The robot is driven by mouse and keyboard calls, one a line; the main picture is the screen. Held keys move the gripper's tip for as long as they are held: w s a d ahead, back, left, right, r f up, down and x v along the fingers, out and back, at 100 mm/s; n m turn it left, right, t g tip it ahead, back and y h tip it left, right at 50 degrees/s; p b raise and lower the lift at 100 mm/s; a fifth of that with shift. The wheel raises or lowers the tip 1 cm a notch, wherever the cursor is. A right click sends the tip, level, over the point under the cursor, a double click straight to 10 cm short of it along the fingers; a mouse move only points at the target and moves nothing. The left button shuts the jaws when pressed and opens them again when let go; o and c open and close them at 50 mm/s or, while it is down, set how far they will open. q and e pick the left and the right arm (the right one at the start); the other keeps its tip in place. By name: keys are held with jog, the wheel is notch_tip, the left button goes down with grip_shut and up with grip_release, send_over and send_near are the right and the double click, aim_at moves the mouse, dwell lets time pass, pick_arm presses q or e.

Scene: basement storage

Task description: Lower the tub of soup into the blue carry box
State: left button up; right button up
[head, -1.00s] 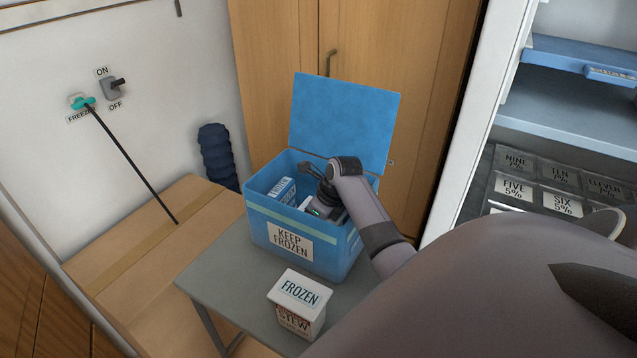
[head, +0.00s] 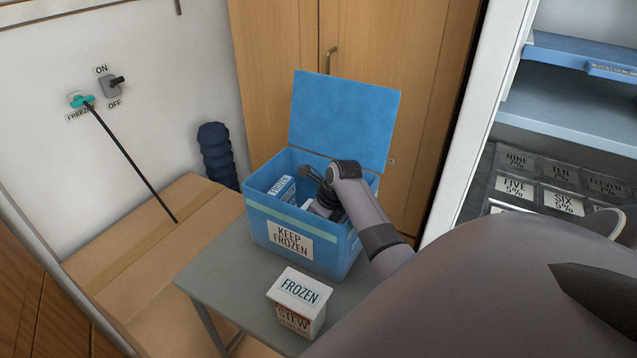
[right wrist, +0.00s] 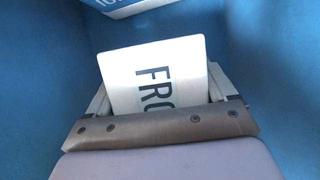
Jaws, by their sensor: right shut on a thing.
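The blue carry box (head: 338,257), labelled KEEP FROZEN, stands on the grey table with its lid raised. My right gripper (right wrist: 158,95) is down inside it, shut on a white tub (right wrist: 152,72) whose lid reads "FRO". I take this for the tub of soup; its contents label is hidden. Blue box walls surround it in the right wrist view. My left gripper is not in view.
A FROZEN tub marked STEW (head: 298,301) stands on the grey table (head: 222,277) in front of the box. The raised blue lid (head: 343,120) is behind my arm. An open freezer (head: 580,112) is at right, a cardboard box (head: 140,240) at left.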

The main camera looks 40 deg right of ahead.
jog(key=o, duration=1.2)
jog(key=shift+p+v, duration=0.7)
jog(key=shift+v, duration=2.9)
